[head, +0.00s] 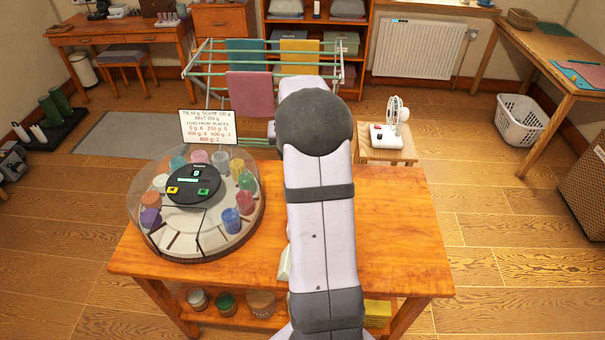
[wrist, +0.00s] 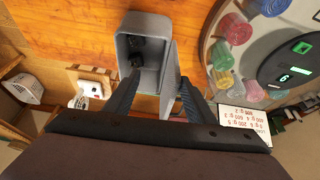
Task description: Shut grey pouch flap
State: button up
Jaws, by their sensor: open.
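The grey pouch (wrist: 134,20) lies on the wooden table in the wrist view, its mouth open, with dark items inside. Its grey flap (wrist: 169,72) stands open along the right side of the pouch. My gripper (wrist: 160,82) is open, one finger at the near end of the pouch and the other to the right of the flap. The flap's edge shows between the fingers; I cannot tell whether either finger touches it. In the head view my arm hides the gripper and most or all of the pouch.
A round carousel (head: 225,238) of coloured pots with a dark display stands left on the table (head: 400,240); in the wrist view it (wrist: 208,50) is close to the right finger. A sign (head: 208,127) stands behind it. The table's right side is clear.

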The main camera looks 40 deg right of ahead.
jog(key=shift+s+d+f, duration=0.2)
jog(key=shift+s+d, duration=0.6)
jog(key=shift+d, duration=0.1)
jog(key=shift+s+d, duration=0.1)
jog(key=shift+s+d+f+b, duration=0.35)
jog(key=shift+s+d+f, duration=0.2)
jog(key=shift+s+d, duration=0.3)
jog(key=shift+w+r, duration=0.1)
jog(key=shift+r, duration=0.15)
jog(key=shift+r+p, duration=1.75)
jog(key=shift+r, duration=0.3)
dwell(0.5)
